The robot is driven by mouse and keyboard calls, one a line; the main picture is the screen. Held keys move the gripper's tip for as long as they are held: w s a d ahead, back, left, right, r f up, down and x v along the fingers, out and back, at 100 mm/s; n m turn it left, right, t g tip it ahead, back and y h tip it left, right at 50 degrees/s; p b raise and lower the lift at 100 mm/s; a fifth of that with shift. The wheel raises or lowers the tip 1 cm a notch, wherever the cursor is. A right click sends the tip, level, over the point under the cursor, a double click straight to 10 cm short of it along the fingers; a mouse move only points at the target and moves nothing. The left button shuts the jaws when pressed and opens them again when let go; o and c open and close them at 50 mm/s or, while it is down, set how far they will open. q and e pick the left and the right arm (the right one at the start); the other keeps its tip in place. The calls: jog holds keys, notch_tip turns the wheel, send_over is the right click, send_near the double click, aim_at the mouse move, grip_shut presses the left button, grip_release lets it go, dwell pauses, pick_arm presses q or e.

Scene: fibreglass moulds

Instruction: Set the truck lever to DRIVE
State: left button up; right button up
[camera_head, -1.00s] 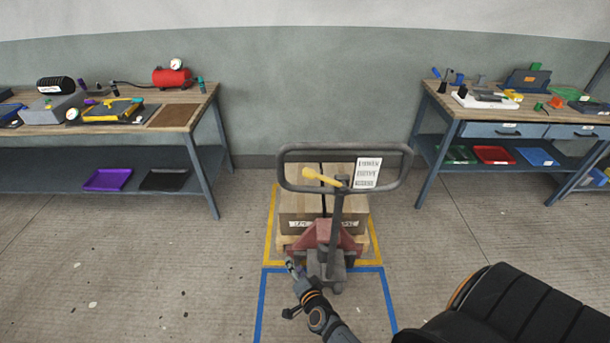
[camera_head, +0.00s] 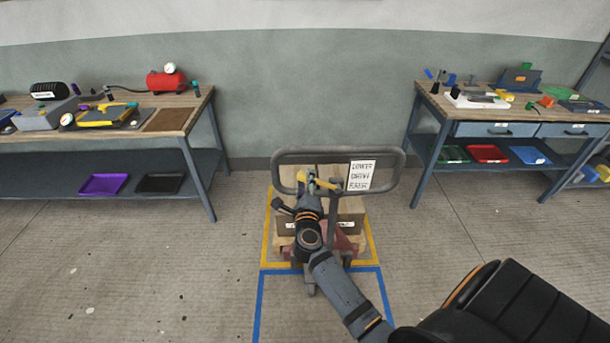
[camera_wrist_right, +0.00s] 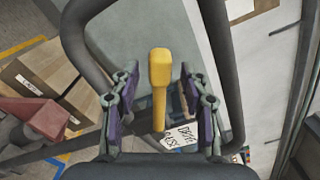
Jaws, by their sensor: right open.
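The yellow truck lever (camera_head: 327,185) sits inside the handle loop (camera_head: 340,151) of the pallet truck. In the right wrist view the lever (camera_wrist_right: 160,78) stands between the two open fingers of my right gripper (camera_wrist_right: 160,112), with gaps on both sides. In the head view my right gripper (camera_head: 310,184) is at the lever and hides part of it. A white label (camera_head: 361,175) on the loop reads LOWER, DRIVE, RAISE from top to bottom. My left gripper is not in view.
The red truck body (camera_head: 349,246) stands at boxes (camera_head: 350,213) on a pallet, within yellow and blue floor lines. Workbenches stand at the left (camera_head: 172,120) and right (camera_head: 437,105).

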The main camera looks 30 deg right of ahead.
jog(key=shift+x, duration=1.05)
jog(key=shift+c, duration=0.5)
grip_shut()
